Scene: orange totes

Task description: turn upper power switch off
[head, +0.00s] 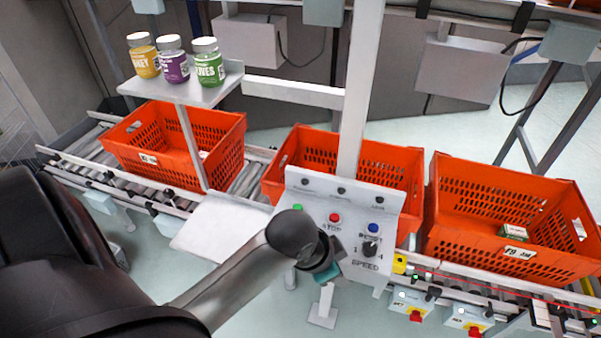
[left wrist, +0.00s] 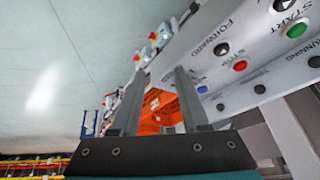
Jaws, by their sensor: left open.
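Two power switches with red knobs on yellow plates sit on grey boxes along the conveyor's front rail in the head view, a left one (head: 416,316) and a right one (head: 474,330). Red-and-yellow switches also show small in the left wrist view, an upper one (left wrist: 153,36) and a lower one (left wrist: 137,58). I cannot tell which of these is the upper power switch. My left gripper (head: 338,250) is in front of the control panel (head: 330,188). In the left wrist view its two fingers (left wrist: 160,72) are apart with nothing held between them. My right gripper is not in view.
The panel carries green, red and blue buttons and a black speed knob (head: 370,249). Orange totes stand on the conveyor, at left (head: 175,112), middle (head: 405,160) and right (head: 500,170). Three jars (head: 175,66) stand on a shelf. A post rises behind the panel.

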